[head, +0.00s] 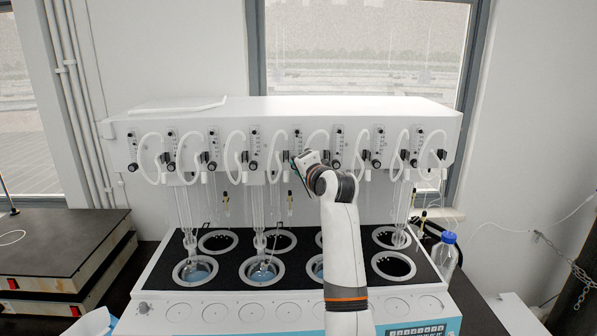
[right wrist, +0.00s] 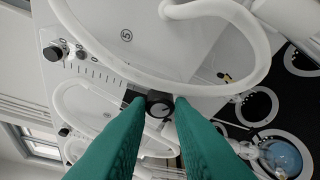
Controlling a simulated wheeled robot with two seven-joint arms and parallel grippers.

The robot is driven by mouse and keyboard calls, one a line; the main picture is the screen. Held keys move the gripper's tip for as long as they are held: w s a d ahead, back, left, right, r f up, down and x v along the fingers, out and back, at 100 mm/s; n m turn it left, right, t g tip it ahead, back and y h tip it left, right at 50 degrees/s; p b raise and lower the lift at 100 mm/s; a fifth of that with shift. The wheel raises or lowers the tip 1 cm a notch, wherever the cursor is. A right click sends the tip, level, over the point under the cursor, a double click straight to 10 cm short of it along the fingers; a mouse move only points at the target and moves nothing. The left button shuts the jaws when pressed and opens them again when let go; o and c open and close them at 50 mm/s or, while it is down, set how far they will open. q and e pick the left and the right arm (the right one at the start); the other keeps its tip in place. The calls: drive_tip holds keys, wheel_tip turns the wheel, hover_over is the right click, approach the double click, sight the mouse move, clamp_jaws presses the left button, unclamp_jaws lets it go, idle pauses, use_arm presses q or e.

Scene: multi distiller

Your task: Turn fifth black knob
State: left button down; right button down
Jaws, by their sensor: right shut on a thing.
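The white distiller (head: 230,115) has a row of flow gauges with black knobs along its front. My right gripper (right wrist: 160,104) is at the lower edge of this panel, near the middle of the row in the head view. In the right wrist view its two green fingers are shut on a black knob (right wrist: 159,105), one on each side. A circled "5" (right wrist: 126,35) is printed on the panel near this knob. In the head view my own wrist hides most of the fingers and the held knob. My left gripper is not in view.
White looped tubes (head: 235,155) hang beside the gauges, close around my fingers. Below is a black deck with several round wells (head: 195,270), some with glassware. A blue-capped bottle (head: 446,252) stands at the right, and stacked dark plates (head: 60,245) at the left.

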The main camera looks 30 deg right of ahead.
drive_tip(key=shift+f+m+t, duration=0.1)
drive_tip(key=shift+m+t, duration=0.3)
drive_tip(key=shift+m, duration=0.4)
drive_tip(key=c, duration=1.3)
unclamp_jaws()
drive_tip(key=shift+d, duration=0.1)
drive_tip(key=shift+s+a+r+b, duration=0.15)
drive_tip(key=shift+s+a+b, duration=0.4)
drive_tip(key=shift+s, duration=1.45)
drive_tip(key=shift+s+a+r+b, duration=0.15)
drive_tip(key=shift+s+b, duration=0.85)
drive_tip(key=shift+s, duration=0.95)
drive_tip(key=shift+s+a+r+b, duration=0.25)
drive_tip(key=shift+s+b, duration=0.5)
drive_tip(key=shift+s, duration=1.25)
drive_tip(key=shift+f, duration=0.15)
